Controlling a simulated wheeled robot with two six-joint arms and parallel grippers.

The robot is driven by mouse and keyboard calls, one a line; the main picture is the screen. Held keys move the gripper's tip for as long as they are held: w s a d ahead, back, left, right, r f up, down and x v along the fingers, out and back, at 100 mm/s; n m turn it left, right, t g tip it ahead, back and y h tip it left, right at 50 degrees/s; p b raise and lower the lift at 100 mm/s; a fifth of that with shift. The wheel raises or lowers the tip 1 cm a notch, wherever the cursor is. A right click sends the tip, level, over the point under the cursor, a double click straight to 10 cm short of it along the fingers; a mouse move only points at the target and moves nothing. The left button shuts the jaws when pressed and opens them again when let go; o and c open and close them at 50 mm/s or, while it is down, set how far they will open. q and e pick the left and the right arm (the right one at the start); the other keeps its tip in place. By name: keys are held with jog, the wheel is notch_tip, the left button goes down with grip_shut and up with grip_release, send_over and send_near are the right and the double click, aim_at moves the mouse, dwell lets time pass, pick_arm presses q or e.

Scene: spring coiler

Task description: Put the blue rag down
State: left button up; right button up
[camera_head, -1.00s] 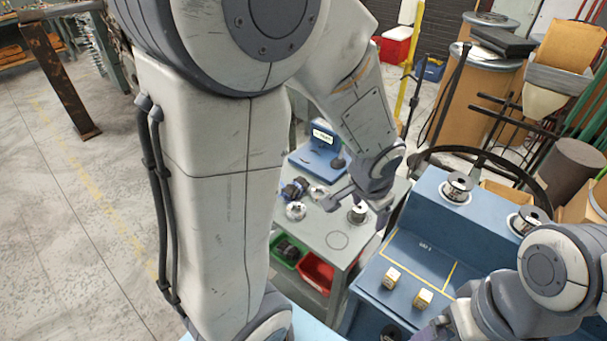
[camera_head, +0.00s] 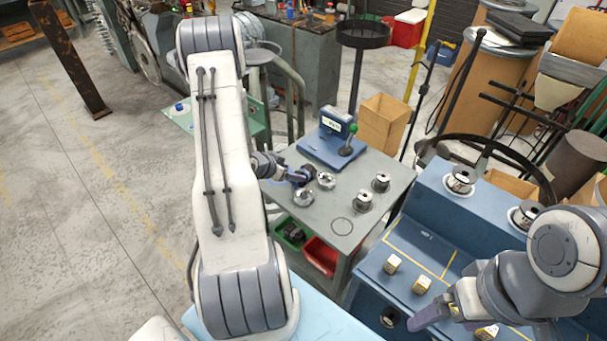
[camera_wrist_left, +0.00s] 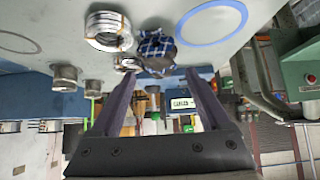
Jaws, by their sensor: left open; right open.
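The blue rag (camera_head: 302,176), dark and checked, lies bunched on the grey table (camera_head: 375,165). In the left wrist view the blue rag (camera_wrist_left: 155,50) sits beside a shiny metal coil (camera_wrist_left: 108,31) and a blue ring outline (camera_wrist_left: 212,22) marked on the tabletop. My left gripper (camera_head: 284,174) is beside the rag in the head view, its fingertips hard to make out. In the left wrist view my left gripper (camera_wrist_left: 160,88) has its fingers spread with nothing between them. My right gripper (camera_head: 432,316) is open over the blue bench, partly hidden by its own arm.
Metal spools (camera_head: 381,181) and a blue device with a display (camera_head: 335,122) stand on the table. Green (camera_head: 290,235) and red bins (camera_head: 321,256) sit below. The blue bench (camera_head: 410,215) at right carries spools and small yellowish blocks (camera_head: 392,263). An empty black circle (camera_head: 342,226) marks the tabletop.

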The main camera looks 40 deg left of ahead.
aim_at(300, 172)
pick_arm(q)
jog(key=shift+x, duration=0.8)
jog(key=p+x, duration=0.2)
jog(key=x, duration=0.2)
jog(key=shift+d, duration=0.1)
jog(key=shift+w+f, duration=0.35)
jog(key=shift+f, duration=0.1)
jog(key=c, duration=1.1)
